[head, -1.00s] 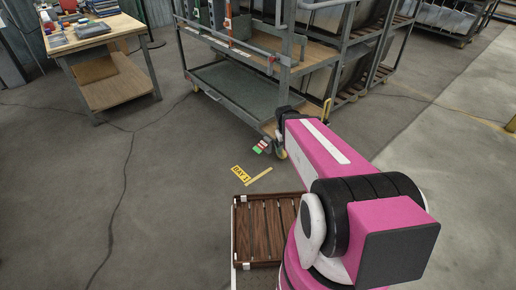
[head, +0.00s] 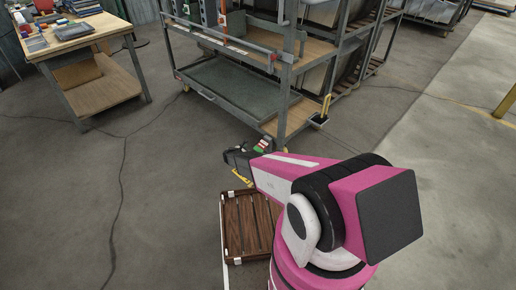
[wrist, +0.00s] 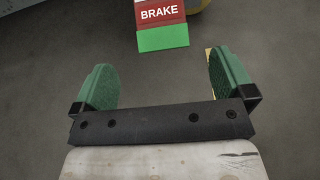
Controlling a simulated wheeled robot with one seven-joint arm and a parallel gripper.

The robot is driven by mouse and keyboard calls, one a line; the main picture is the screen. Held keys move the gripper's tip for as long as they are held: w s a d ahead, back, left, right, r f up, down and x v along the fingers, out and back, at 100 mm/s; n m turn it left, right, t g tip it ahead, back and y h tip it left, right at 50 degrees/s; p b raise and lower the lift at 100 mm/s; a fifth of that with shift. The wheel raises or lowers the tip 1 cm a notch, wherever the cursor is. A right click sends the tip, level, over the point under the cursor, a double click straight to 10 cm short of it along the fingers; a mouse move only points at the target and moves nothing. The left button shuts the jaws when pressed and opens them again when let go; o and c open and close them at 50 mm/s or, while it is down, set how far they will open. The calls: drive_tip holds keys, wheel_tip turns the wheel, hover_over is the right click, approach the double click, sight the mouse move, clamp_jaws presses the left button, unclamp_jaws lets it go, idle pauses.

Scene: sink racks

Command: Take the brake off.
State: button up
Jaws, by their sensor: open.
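The brake pedal (wrist: 163,22) is a flat tab, red with the white word BRAKE and a green band along its near edge. It lies ahead of my gripper (wrist: 161,65) in the wrist view, slightly beyond the fingertips and between their lines. In the head view the pedal (head: 262,145) is small, at the rack's near bottom corner, partly hidden by my arm. My gripper is open and empty, with green pads on both fingers. It also shows in the head view (head: 235,158), low and left of the pedal. Part of a yellow caster wheel (wrist: 198,4) shows behind the pedal.
The grey steel rack (head: 225,85) with wooden and green shelves stands behind the pedal. A slatted brown crate (head: 248,225) is on the floor below my arm. A workbench (head: 75,35) is at upper left. The floor between bench and crate is clear.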

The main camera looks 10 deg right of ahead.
sight(260, 148)
drive_tip(key=x, duration=1)
drive_tip(key=shift+d, duration=0.15)
drive_tip(key=shift+c, duration=0.3)
drive_tip(key=c, duration=1.2)
drive_tip(key=shift+s+r+g+y, duration=0.1)
drive_tip(key=shift+r+g+y, duration=0.55)
drive_tip(key=shift+y, duration=0.25)
drive_tip(key=shift+r+g+y, duration=0.9)
drive_tip(key=shift+g+y, duration=0.05)
drive_tip(key=shift+y, duration=0.45)
drive_tip(key=o, duration=1.3)
drive_tip(key=shift+c, duration=0.2)
drive_tip(key=shift+r, duration=0.1)
